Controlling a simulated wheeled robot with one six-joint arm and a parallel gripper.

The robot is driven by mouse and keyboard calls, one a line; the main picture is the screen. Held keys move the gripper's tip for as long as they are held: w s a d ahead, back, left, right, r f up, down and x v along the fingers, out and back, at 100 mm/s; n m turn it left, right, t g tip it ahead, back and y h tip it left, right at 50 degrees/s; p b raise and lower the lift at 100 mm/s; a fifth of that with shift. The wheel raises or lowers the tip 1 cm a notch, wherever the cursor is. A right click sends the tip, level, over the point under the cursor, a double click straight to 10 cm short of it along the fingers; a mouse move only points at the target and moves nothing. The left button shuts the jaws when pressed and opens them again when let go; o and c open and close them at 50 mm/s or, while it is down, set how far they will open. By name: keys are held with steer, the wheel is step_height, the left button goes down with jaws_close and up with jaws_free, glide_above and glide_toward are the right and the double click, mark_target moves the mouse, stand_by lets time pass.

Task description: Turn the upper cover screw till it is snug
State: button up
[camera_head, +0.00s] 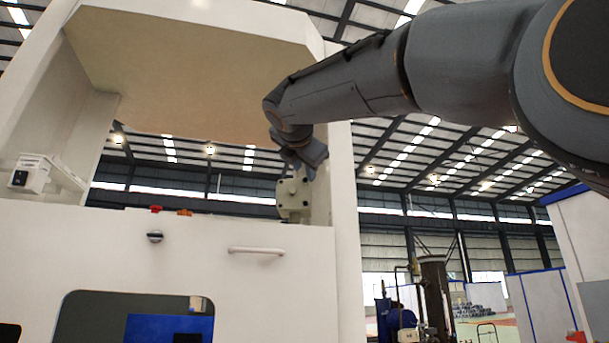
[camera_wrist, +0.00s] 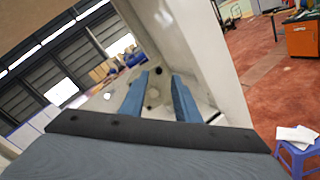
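A small off-white box-shaped unit (camera_head: 293,196) with small dark spots on its face sits at the right inner side of the white machine's opening. My gripper (camera_head: 306,170) is just above it, at the end of my arm, and hides part of its top. In the wrist view, my gripper's two blue fingers (camera_wrist: 161,76) stand apart with a clear gap. A pale surface with a dark round spot (camera_wrist: 153,97) shows between them. I cannot tell whether this spot is the upper cover screw, or whether a finger touches anything.
The machine's white upright (camera_head: 345,220) stands close to the right of the unit. A white handle (camera_head: 256,250) and a round knob (camera_head: 154,237) stick out of the front panel. Another white unit (camera_head: 35,173) is at the opening's left side. Open hall lies to the right.

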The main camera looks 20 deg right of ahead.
mark_target(305, 179)
steer(key=shift+p+x, duration=1)
steer(key=shift+x, duration=1.55)
steer(key=shift+a, duration=0.1)
jaws_close()
